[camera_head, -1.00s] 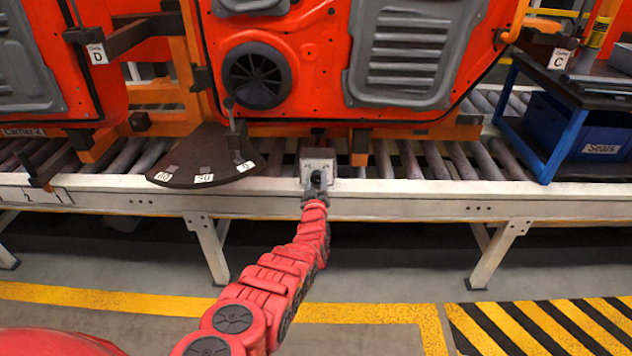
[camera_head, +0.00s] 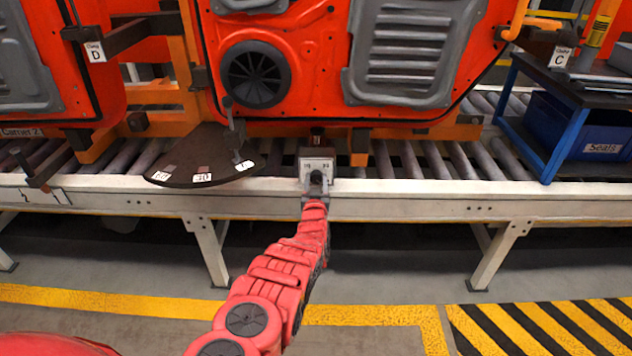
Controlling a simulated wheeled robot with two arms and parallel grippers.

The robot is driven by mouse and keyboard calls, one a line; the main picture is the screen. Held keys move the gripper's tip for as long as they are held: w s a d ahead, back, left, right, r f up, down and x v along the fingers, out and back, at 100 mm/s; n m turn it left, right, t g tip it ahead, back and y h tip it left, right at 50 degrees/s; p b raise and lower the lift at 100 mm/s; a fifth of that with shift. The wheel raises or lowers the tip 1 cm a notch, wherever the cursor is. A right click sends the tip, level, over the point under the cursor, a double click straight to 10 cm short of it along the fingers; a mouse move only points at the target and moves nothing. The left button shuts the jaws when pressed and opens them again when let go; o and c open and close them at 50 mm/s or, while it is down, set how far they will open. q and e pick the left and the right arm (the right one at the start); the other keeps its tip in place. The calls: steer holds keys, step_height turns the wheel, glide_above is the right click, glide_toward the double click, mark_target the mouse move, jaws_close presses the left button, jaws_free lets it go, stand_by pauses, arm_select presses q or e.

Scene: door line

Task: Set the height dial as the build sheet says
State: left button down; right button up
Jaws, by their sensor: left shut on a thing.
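A small light grey box (camera_head: 317,165) with a dial face and tiny markings sits at the front edge of the conveyor, below the red door panel (camera_head: 308,65). I take it to be the height dial; its markings are too small to read. My left gripper (camera_head: 316,186) is at the front of this box, shut on the dark knob there. The fingers hide most of the knob and its pointer. No build sheet can be made out. My right gripper is not in view.
A dark quadrant plate (camera_head: 207,180) with a lever (camera_head: 236,130) and white labels juts out left of the box. A blue-framed cart (camera_head: 560,150) holding a blue Seals bin (camera_head: 590,120) stands right. Clamps labelled D (camera_head: 95,52) and C (camera_head: 560,58) flank the door. The floor in front is clear.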

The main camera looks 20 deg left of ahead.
arm_select(q)
steer(key=shift+c, duration=1.5)
jaws_free()
steer(key=shift+s, duration=0.15)
steer(key=shift+s+d+r+p, duration=0.1)
steer(key=shift+s+d+p, duration=0.1)
steer(key=shift+s+p, duration=0.4)
steer(key=p+v, duration=1.3)
steer(key=v, duration=0.2)
steer(key=shift+s, duration=0.4)
steer(key=shift+d, duration=0.15)
